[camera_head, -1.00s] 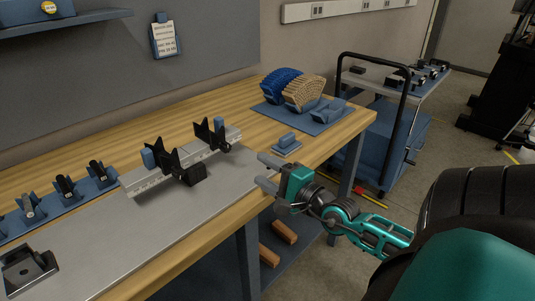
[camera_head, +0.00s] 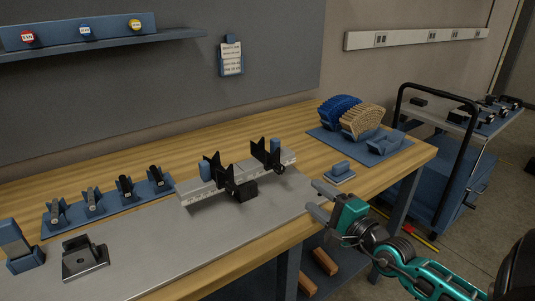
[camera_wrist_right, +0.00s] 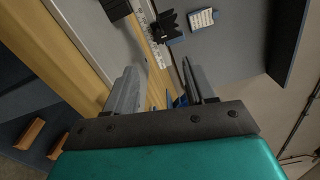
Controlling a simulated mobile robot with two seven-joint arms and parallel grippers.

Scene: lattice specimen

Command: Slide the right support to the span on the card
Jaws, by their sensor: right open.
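Two black supports stand on a pale graduated rail on the metal plate (camera_head: 150,255) of the bench. My left gripper is not seen.
A blue tray (camera_head: 50,222) with several clamp-like pieces lies left of the rail. Blue and tan lattice pieces (camera_head: 362,120) stand on a mat at the back right. A cart (camera_head: 455,140) stands beyond the bench.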

